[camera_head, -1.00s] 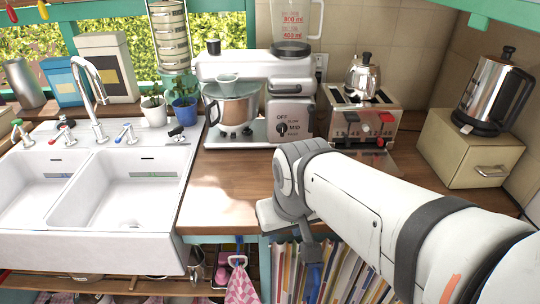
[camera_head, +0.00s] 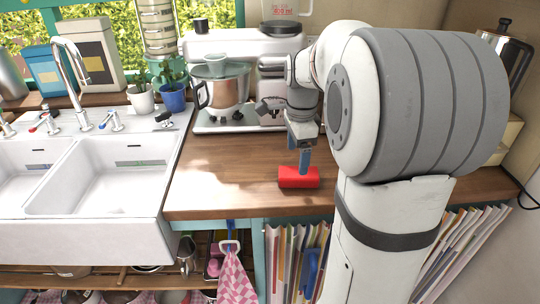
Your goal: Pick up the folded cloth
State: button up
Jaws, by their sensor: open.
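A small red block-like thing (camera_head: 298,181) lies on the wooden counter near its front edge; it looks like the folded cloth, though no folds show clearly. My gripper (camera_head: 304,168) points down from above with its blue fingers right over the red thing. The fingertips meet its top in the picture; whether they touch it or straddle it I cannot tell. The jaws are open, seen nearly edge-on. A pink and white checked cloth (camera_head: 236,279) hangs from a hook below the counter.
A stand mixer (camera_head: 228,88) stands behind my gripper. A white double sink (camera_head: 110,180) is at the left. Upright books (camera_head: 288,262) fill the shelf below the counter. The wooden counter (camera_head: 215,185) left of the red thing is clear.

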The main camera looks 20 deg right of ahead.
aim_at(298, 177)
jog(key=shift+w+d+f+m, duration=0.35)
jog(key=shift+w+d+m, duration=0.1)
jog(key=shift+d+m, duration=0.1)
jog(key=shift+w+d+f+m, duration=0.35)
jog(key=shift+w+d+m, duration=0.05)
jog(key=shift+d+m, duration=0.15)
jog(key=shift+d+f, duration=0.1)
jog(key=shift+f, duration=0.2)
jog(key=f, duration=0.7)
jog(key=shift+w+a+f, duration=0.1)
jog(key=shift+w+a, duration=0.05)
jog(key=shift+a, duration=0.1)
jog(key=c, duration=1.1)
